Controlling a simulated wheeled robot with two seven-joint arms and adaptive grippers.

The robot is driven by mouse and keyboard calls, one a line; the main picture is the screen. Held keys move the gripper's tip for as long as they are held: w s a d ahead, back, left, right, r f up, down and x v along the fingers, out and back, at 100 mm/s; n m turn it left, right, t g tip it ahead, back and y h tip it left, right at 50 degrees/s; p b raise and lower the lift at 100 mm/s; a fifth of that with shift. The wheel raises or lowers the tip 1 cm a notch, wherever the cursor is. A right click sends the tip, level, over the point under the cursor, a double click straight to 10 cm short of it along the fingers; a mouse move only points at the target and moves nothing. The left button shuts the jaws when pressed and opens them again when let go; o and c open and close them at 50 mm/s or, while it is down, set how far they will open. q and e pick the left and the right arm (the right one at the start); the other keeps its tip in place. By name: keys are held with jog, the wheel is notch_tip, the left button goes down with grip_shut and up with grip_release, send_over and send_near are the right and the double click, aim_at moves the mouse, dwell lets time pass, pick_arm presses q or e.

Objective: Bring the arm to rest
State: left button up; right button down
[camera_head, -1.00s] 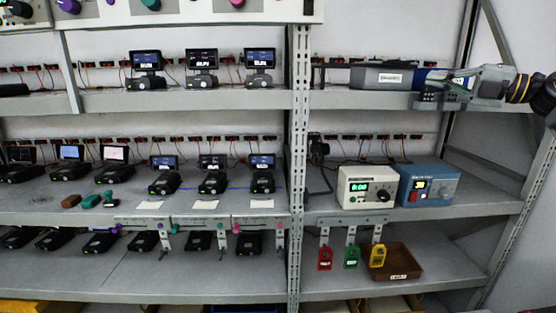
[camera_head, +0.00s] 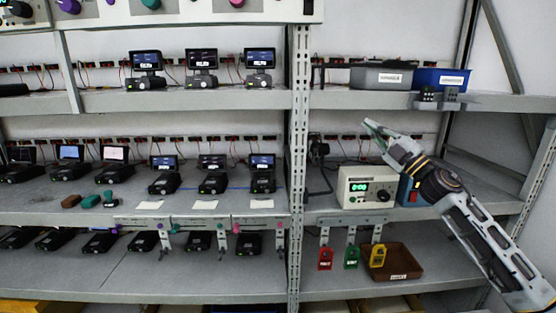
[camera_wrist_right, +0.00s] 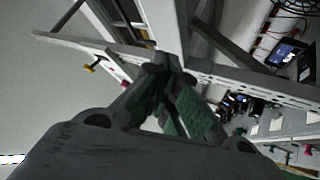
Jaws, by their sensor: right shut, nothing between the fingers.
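My right arm comes in from the lower right in the head view. Its gripper (camera_head: 371,128) points up and left in front of the right bay, at the height between the top and middle shelves. It is shut and empty. In the right wrist view the green-padded fingers (camera_wrist_right: 168,112) are together, with nothing between them. The arm hides most of the blue instrument (camera_head: 407,190) on the middle shelf. My left gripper is not in view.
A steel upright (camera_head: 298,150) divides the rack. A cream instrument (camera_head: 358,187) stands close below the gripper. A grey bin (camera_head: 381,77) and a blue bin (camera_head: 441,77) sit on the top right shelf. A brown tray (camera_head: 403,276) and coloured tags stand lower.

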jog(key=s+f+m+g+h, duration=0.1)
jog(key=s+f+m+h, duration=0.35)
jog(key=f, duration=0.75)
jog(key=s+f+m+g+h, duration=0.1)
jog(key=s+f+m+h, duration=0.1)
jog(key=f+m+h, duration=0.75)
jog(key=s+f+m+g+h, duration=0.1)
jog(key=s+f+m+h, duration=0.3)
jog(key=f, duration=1.1)
jog(key=s+a+f+m+g+y, duration=0.1)
jog(key=s+a+f+g+y, duration=0.1)
jog(key=s+f+g, duration=0.9)
jog(key=s+a+f+m+g+y, duration=0.15)
jog(key=s+f, duration=0.55)
jog(key=s, duration=1.1)
notch_tip(320, 180, down, 34)
jog(key=s+r, duration=0.1)
jog(key=s, duration=0.1)
jog(key=s+d+f+g, duration=0.2)
jog(key=s+d+f, duration=0.1)
jog(key=s+f, duration=1.7)
jog(key=shift+s, duration=1.15)
